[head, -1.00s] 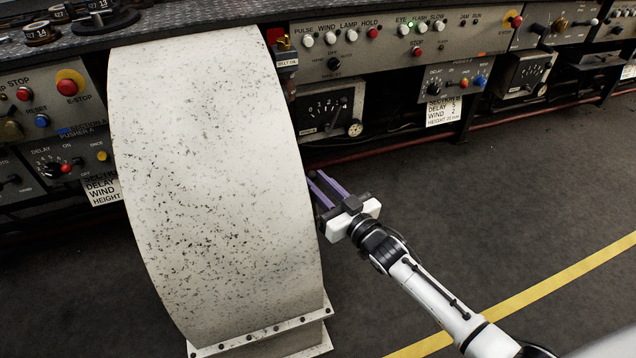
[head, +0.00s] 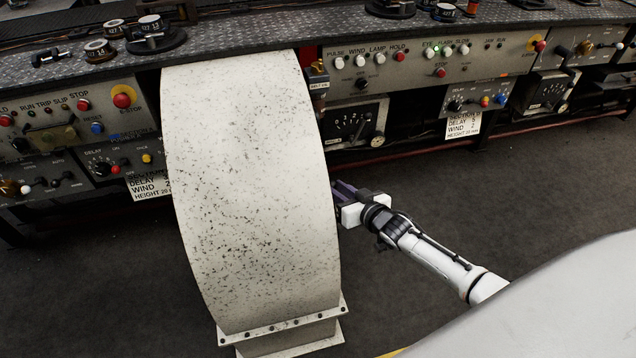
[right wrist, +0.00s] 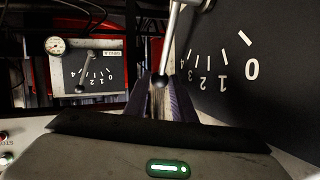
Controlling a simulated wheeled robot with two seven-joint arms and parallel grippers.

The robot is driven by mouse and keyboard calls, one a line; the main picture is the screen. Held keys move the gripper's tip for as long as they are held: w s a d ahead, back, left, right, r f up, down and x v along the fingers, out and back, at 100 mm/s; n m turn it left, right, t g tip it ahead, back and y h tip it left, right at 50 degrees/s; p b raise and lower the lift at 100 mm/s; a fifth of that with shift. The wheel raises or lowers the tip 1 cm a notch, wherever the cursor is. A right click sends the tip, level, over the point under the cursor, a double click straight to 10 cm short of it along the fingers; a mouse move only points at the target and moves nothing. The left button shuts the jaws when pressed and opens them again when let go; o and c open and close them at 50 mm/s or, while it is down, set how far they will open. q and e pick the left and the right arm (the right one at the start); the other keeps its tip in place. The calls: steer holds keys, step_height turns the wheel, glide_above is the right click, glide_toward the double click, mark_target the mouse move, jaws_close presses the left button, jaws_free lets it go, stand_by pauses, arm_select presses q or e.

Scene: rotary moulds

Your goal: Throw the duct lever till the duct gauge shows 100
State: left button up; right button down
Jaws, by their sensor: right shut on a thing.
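The large speckled off-white duct (head: 250,190) curves down from the console to the floor in the head view. My right gripper (head: 338,190) is at the duct's right edge, its fingertips partly hidden behind it. In the right wrist view, the lever (right wrist: 174,45) is a silver rod with a dark ball knob between the fingers of my right gripper (right wrist: 163,95), which is shut on it. A dark dial plate (right wrist: 222,65) with upside-down numbers 0 to 4 lies right beside the lever. I cannot make out a gauge reading 100. My left gripper is not in view.
The console panel (head: 415,60) with buttons runs along the back. A smaller dial box (head: 355,124) sits under it, right of the duct; it also shows in the right wrist view (right wrist: 88,72). The dark floor (head: 530,180) on the right is clear.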

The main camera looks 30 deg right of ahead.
steer(key=c, duration=1.8)
jaws_free()
steer(key=shift+c, duration=0.2)
steer(key=shift+o, duration=0.2)
steer(key=shift+f, duration=0.1)
steer(key=p+v, duration=0.3)
steer(key=v, duration=0.7)
steer(key=shift+s, duration=0.1)
